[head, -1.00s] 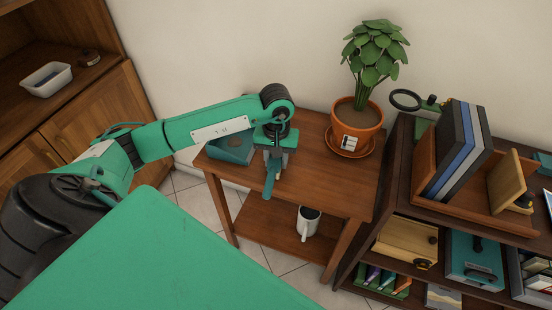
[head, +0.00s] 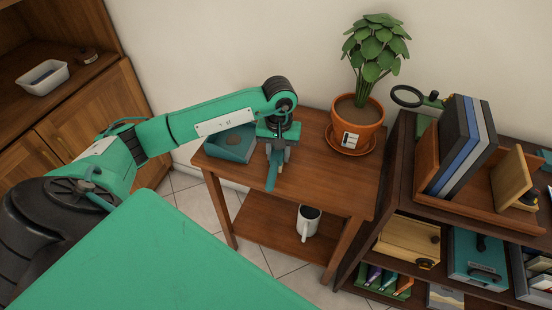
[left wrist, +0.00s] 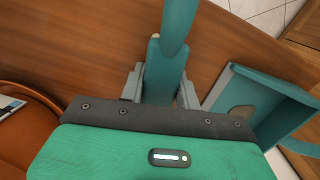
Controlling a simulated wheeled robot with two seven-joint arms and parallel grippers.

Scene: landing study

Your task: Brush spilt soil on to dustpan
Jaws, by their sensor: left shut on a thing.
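My left gripper (head: 277,153) is shut on a teal brush (head: 271,174) above the side table (head: 310,165). In the left wrist view the brush (left wrist: 178,25) runs up from between the fingers (left wrist: 160,88); its bristles cannot be made out. The teal dustpan (head: 229,152) lies on the table's left end, left of the gripper and apart from the brush. It also shows at the right of the left wrist view (left wrist: 285,92). A small brown patch, perhaps soil (head: 235,140), shows in it. I see no clear soil on the bare tabletop. My right gripper is out of view.
A plant in an orange pot (head: 368,122) stands on its saucer (head: 335,142) at the table's right. A white mug (head: 306,224) stands on the lower shelf. A crowded dark shelf unit (head: 400,190) borders the right side. The table's front middle is clear.

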